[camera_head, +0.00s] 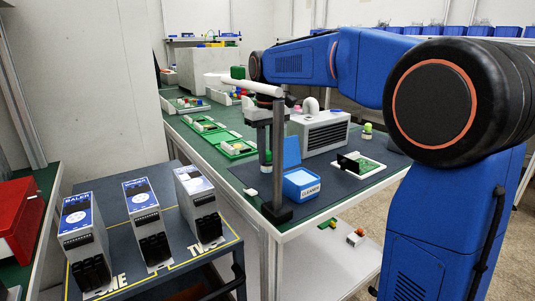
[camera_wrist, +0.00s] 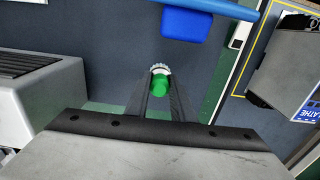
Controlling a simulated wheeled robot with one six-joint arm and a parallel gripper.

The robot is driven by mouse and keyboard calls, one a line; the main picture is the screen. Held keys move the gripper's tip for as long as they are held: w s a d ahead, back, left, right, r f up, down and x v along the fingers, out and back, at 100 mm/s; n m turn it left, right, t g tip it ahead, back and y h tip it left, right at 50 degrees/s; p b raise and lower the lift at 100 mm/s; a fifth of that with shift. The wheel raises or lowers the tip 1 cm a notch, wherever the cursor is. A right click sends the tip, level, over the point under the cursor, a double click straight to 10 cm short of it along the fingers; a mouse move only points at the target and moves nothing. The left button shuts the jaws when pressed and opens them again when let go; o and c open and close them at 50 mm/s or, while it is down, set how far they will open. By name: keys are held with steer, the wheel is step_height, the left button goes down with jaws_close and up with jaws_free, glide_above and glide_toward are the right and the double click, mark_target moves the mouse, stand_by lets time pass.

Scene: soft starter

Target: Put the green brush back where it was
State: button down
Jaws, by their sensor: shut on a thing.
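The green brush (camera_wrist: 160,87) is between my gripper's two dark fingers in the wrist view, with pale bristles at its far end. My gripper (camera_wrist: 160,95) is shut on it. In the head view my gripper (camera_head: 266,150) points down above the bench, and a little green of the brush shows at the fingertips. A dark upright post partly covers it there. The dark blue mat (camera_head: 325,207) lies below the gripper. I cannot tell which spot the brush came from.
An open blue cleaner box (camera_head: 301,186) stands near the front, and a grey vented box (camera_head: 320,132) behind it. The post's black base (camera_head: 277,213) stands at the front corner. A green circuit board (camera_head: 358,170) lies right. Several grey soft starters (camera_head: 145,222) stand on a cart left.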

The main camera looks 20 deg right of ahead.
mark_target(268, 151)
steer(key=shift+f, duration=0.15)
steer(key=c, duration=1.5)
jaws_free()
step_height(268, 151, up, 12)
steer(key=shift+r, duration=0.15)
steer(key=shift+d, duration=0.1)
